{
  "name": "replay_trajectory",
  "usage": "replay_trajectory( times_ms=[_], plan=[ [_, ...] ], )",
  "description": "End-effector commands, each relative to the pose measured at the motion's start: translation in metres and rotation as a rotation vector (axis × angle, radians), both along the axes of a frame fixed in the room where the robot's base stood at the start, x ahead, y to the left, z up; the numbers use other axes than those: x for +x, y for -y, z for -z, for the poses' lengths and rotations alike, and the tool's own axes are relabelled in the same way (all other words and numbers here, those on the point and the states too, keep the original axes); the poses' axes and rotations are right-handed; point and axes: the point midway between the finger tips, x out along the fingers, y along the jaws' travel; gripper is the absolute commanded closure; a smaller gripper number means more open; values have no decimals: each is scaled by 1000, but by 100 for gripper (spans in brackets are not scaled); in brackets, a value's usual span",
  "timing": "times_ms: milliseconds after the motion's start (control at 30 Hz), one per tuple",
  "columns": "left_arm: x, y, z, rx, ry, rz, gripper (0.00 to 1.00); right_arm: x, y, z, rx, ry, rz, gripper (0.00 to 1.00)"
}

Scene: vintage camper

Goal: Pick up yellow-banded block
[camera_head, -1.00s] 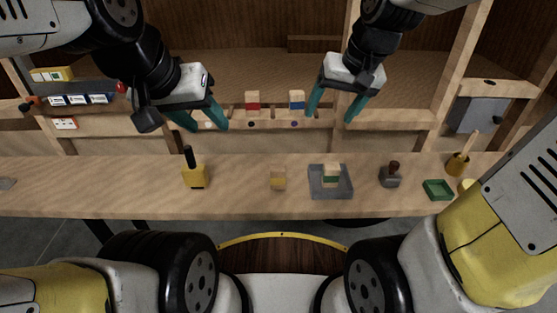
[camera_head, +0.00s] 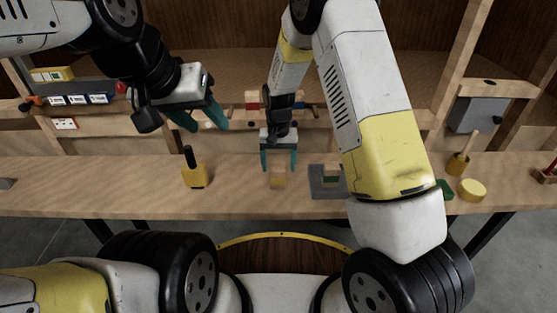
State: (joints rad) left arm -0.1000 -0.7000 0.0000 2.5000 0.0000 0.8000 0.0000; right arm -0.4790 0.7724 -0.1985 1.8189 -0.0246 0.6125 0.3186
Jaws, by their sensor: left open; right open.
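The yellow-banded block (camera_head: 278,179) is a small wooden block with a yellow band, standing on the wooden counter (camera_head: 120,182) near the middle. My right gripper (camera_head: 279,168) is open, with its teal fingers pointing down just above or around the block's top. I cannot tell how far the fingers reach past it. My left gripper (camera_head: 208,124) is open and empty, up and to the left, in front of the shelf.
A yellow bottle-like object (camera_head: 194,171) with a black top stands left of the block. A grey tray (camera_head: 325,190) with a green-banded block (camera_head: 331,175) sits to the right, partly hidden by my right arm. A yellow round piece (camera_head: 472,189) lies further right.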

Motion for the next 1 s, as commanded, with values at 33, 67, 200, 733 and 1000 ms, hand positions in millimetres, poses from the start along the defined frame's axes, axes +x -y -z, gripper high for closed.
replay_trajectory(
  times_ms=[33,67,200,733,1000],
  plan=[
    [0,0,0,0,0,0,53,-1,1,7,-1,-4,0,27],
    [0,0,0,0,0,0,53,-1,1,10,-1,-3,1,27],
    [0,0,0,0,0,0,53,-1,0,26,0,-4,0,27],
    [0,0,0,0,0,0,53,0,-3,68,1,0,0,27],
    [0,0,0,0,0,0,53,0,-3,68,1,0,0,72]
  ],
)
